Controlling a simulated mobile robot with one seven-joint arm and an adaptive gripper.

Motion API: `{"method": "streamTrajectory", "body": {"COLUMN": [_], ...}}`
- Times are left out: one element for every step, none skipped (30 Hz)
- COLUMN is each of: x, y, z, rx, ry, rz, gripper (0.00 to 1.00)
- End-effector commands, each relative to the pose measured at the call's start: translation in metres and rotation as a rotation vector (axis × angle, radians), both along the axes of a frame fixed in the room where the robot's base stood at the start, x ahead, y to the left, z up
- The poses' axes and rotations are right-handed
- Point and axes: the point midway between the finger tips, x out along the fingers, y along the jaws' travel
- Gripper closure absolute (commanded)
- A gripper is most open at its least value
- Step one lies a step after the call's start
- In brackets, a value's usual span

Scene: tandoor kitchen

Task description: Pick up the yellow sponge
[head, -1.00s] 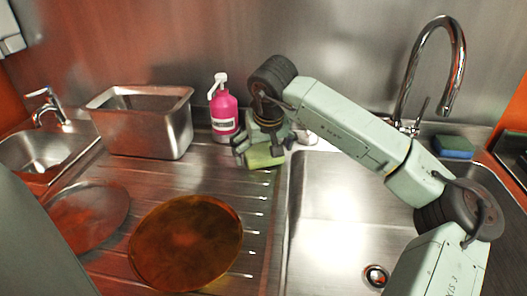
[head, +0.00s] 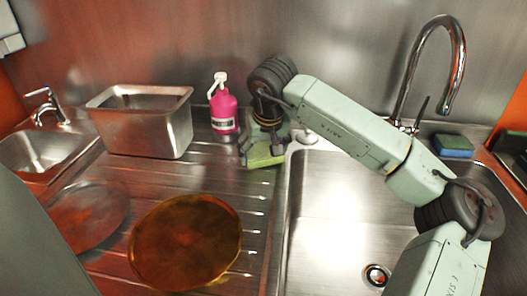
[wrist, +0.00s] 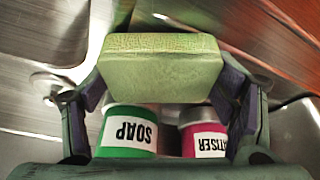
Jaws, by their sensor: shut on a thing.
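The yellow sponge (head: 264,155), yellow-green in this light, is in my gripper (head: 265,146), beside the pink bottle at the back of the draining board. In the wrist view the sponge (wrist: 161,68) spans the space between the two dark fingers of my gripper (wrist: 162,88), one on each side. The gripper is shut on it. I cannot tell from the head view whether the sponge is clear of the surface.
A pink sanitiser bottle (head: 223,112) stands close left of the gripper; a green soap bottle (wrist: 128,130) shows in the wrist view. A steel container (head: 145,128), copper plate (head: 186,242), empty sink basin (head: 335,215), tall tap (head: 460,60) and blue-green sponge (head: 453,146) lie around.

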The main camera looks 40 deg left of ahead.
Motion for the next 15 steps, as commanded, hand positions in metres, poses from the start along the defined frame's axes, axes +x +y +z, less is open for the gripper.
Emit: {"method": "streamTrajectory", "body": {"x": [-0.001, -0.002, -0.003, -0.004, -0.007, -0.009, -0.012, -0.015, -0.021, -0.025, -0.029, -0.035, -0.039, -0.044, -0.049], "y": [-0.002, -0.003, -0.004, -0.006, -0.008, -0.012, -0.016, -0.02, -0.025, -0.03, -0.035, -0.042, -0.047, -0.052, -0.059], "z": [0.001, 0.002, 0.005, 0.007, 0.009, 0.013, 0.015, 0.018, 0.022, 0.024, 0.028, 0.033, 0.036, 0.039, 0.044], "rx": [0.0, 0.001, 0.001, 0.001, 0.001, 0.0, 0.0, 0.0, 0.001, 0.0, 0.0, 0.0, 0.0, 0.0, 0.002], "ry": [-0.001, -0.003, -0.004, -0.004, -0.004, -0.006, -0.005, -0.005, -0.005, -0.006, -0.006, -0.006, -0.007, -0.007, -0.006], "rz": [0.0, -0.001, -0.001, -0.001, 0.0, -0.001, 0.0, 0.0, 0.001, -0.001, -0.001, -0.001, -0.001, -0.001, -0.001], "gripper": [0.34, 0.34, 0.34, 0.34, 0.34, 0.34, 0.34, 0.34, 0.34, 0.34, 0.34, 0.34, 0.34, 0.34, 0.34]}}
